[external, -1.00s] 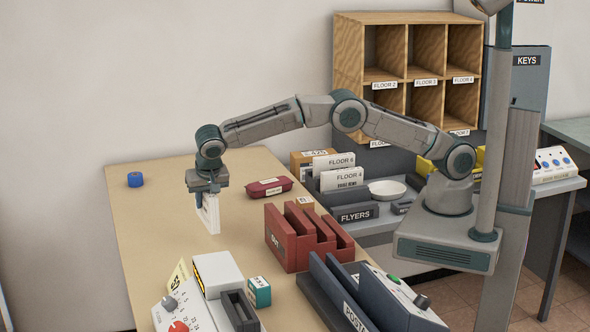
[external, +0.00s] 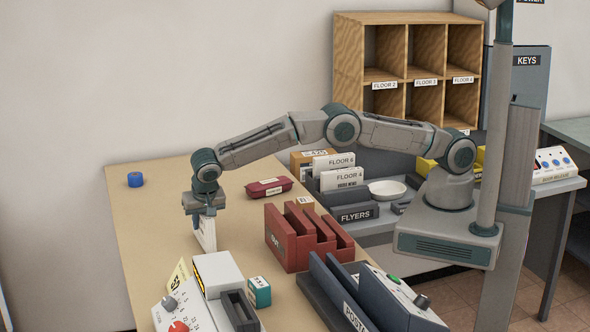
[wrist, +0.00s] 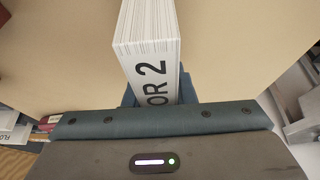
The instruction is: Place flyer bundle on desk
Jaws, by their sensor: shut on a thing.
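The flyer bundle (external: 207,237) is a white stack of sheets, held upright by its top end in my gripper (external: 203,214). In the wrist view the bundle (wrist: 150,40) shows its sheet edges and a label ending in "OR 2". My gripper is shut on it, with the fingers mostly hidden behind it. The tan desk (external: 150,215) lies below. The bundle's lower end is at or just above the desk top; I cannot tell whether it touches.
A red sorter (external: 285,240) stands right of the bundle, with a dark red pouch (external: 268,188) behind it. A scale-like device (external: 180,310) and a teal box (external: 259,292) are in front. A blue roll (external: 135,180) sits far left. The desk's left part is clear.

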